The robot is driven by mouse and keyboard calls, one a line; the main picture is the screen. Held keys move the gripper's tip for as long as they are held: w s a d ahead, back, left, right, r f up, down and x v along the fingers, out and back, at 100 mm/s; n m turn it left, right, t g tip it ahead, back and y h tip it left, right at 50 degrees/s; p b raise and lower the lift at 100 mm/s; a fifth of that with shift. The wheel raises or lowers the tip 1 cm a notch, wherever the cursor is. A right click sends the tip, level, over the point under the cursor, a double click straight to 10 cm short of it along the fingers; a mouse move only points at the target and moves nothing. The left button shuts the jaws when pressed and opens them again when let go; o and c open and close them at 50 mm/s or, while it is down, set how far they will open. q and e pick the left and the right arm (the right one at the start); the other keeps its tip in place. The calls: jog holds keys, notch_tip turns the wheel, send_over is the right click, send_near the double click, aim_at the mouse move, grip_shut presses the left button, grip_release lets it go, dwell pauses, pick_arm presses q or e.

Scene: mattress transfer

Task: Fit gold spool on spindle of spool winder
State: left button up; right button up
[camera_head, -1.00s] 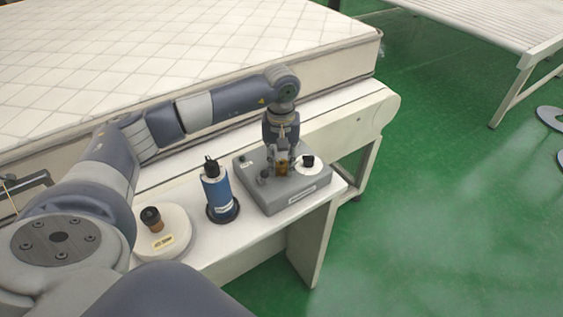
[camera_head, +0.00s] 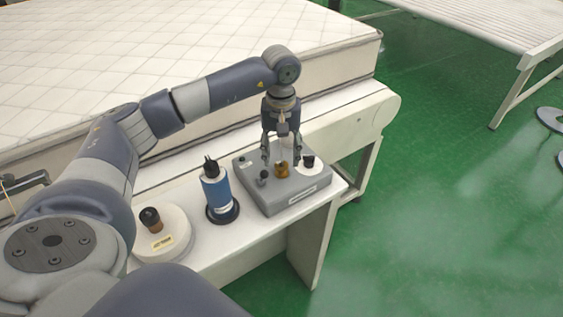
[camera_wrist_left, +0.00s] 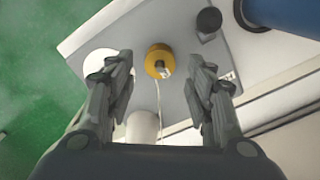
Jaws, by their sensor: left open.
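The gold spool (camera_head: 282,169) sits upright on the grey spool winder (camera_head: 297,200), around its spindle as far as I can tell. In the left wrist view the gold spool (camera_wrist_left: 157,60) shows from above with a light tip in its centre and a thin thread trailing down from it. My left gripper (camera_head: 281,160) is above the winder, pointing down. In the left wrist view its two fingers (camera_wrist_left: 166,75) are wide apart, one on each side of the spool, with nothing between them touching it. My right gripper is in neither view.
A black knob (camera_wrist_left: 208,20) and a white disc with a black knob (camera_head: 308,163) flank the spool. A blue cylinder (camera_head: 216,188) on a dark base and a round white stand (camera_head: 170,240) are left of the winder. A mattress (camera_head: 150,50) lies behind the table.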

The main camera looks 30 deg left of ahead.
pick_arm(q)
notch_tip(320, 180, up, 8)
jog(key=shift+f, duration=0.2)
dwell(0.4)
